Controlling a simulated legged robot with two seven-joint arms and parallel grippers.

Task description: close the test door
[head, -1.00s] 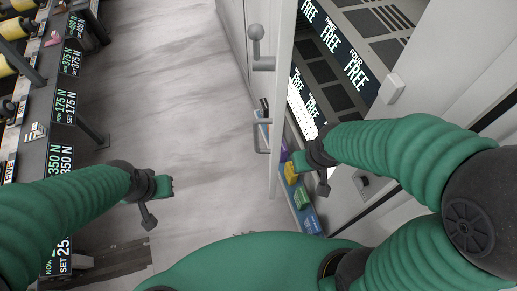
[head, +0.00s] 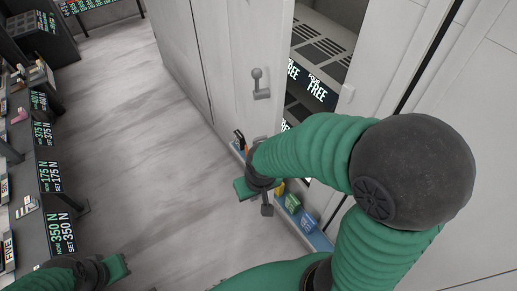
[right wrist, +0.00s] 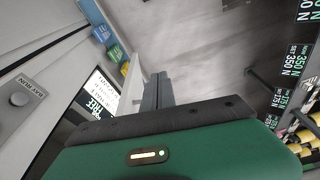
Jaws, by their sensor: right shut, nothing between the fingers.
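The pale test door (head: 232,60) stands open in the head view, edge toward me. Inside the opening are dark panels with a FREE display (head: 315,88). My left gripper (head: 113,268) is low at the bottom left, away from the door; its fingers are not clear.
Coloured boxes (head: 300,212) line the cabinet's floor edge. A long dark bench (head: 45,150) with number displays runs along the left. Grey floor (head: 140,120) between is clear. A round button (right wrist: 19,98) marks the panel in the right wrist view.

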